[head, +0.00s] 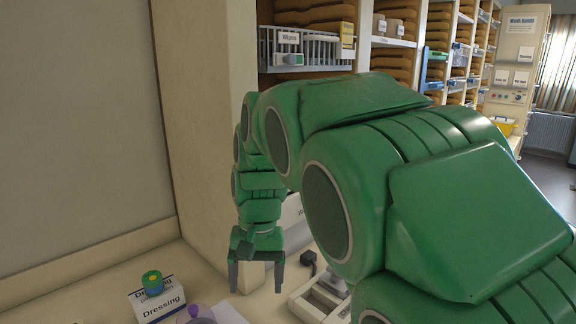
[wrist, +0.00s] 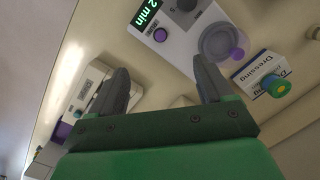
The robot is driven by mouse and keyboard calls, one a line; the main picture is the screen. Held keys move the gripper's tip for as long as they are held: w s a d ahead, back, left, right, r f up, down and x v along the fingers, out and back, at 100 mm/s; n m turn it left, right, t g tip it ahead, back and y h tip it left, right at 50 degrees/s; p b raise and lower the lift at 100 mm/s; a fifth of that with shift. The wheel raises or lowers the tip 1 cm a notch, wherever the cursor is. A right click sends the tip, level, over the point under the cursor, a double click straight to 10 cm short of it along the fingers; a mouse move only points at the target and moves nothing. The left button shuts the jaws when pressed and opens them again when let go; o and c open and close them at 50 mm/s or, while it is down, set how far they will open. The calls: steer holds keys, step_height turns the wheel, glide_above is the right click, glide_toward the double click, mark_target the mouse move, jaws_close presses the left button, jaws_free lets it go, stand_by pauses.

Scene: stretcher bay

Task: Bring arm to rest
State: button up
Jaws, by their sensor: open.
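My green arm fills the right and middle of the head view. It bends over and hangs down to my gripper (head: 256,277), whose two grey fingers point down above the counter. In the wrist view my gripper (wrist: 168,88) shows two grey fingers spread wide apart with nothing between them. The counter (wrist: 160,84) surface shows in the gap. The fingers look clear of the things on the counter.
A white Dressing box (head: 160,301) with a green and yellow round item (head: 152,281) on it stands at lower left. A white device (wrist: 185,40) with a "2 min" display shows in the wrist view. Shelves (head: 394,42) with a Wipes basket (head: 300,48) stand behind.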

steer(key=s+d+f, duration=0.2)
steer(key=s+d, duration=0.8)
steer(key=s, duration=0.2)
steer(key=s+d+f, duration=0.3)
steer(key=s+d, duration=0.8)
steer(key=s, duration=0.2)
steer(key=shift+f+m+h, duration=0.3)
steer(key=shift+f+m, duration=0.05)
steer(key=shift+m, duration=0.05)
